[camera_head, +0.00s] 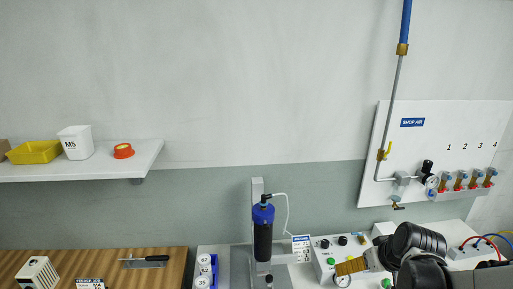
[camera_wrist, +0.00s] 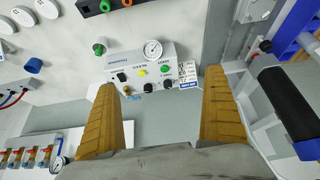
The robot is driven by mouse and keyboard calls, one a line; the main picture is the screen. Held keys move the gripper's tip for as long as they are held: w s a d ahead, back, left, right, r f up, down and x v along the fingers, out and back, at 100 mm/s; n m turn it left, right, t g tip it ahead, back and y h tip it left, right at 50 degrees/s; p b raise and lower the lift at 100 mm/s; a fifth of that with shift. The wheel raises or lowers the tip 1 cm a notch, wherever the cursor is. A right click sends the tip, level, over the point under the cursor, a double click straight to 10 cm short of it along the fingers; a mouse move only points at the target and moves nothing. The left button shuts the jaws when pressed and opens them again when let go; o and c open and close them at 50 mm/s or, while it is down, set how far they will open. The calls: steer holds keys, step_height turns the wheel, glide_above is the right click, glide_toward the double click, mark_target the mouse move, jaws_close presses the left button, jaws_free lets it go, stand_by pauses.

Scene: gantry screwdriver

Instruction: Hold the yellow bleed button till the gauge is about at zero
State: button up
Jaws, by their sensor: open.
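The yellow bleed button (camera_wrist: 143,73) is small and round, on the face of a white control box (camera_wrist: 125,62). In the wrist view it lies between my fingers, with a gap on both sides. The round white gauge (camera_wrist: 153,48) is at the box's edge; its needle is too small to read. The box (camera_head: 318,262) and gauge (camera_head: 342,281) also show in the head view, where I cannot make out the yellow button. My gripper (camera_wrist: 162,80) is open and empty, its tan fingers spread wide. In the head view a finger (camera_head: 350,266) overlaps the box; contact cannot be told.
A green button (camera_wrist: 164,69) and black knobs (camera_wrist: 148,87) share the box face. A black and blue screwdriver (camera_head: 263,232) stands on its gantry left of the box. The shop air panel (camera_head: 412,135) is on the wall at right. A wooden bench (camera_head: 60,262) is at left.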

steer(key=s+a+r+t, duration=0.1)
steer(key=s+a+r, duration=0.9)
steer(key=s+a, duration=0.2)
steer(key=shift+s+a+r, duration=0.25)
steer(key=shift+s+a, duration=0.05)
steer(key=shift+a, duration=0.4)
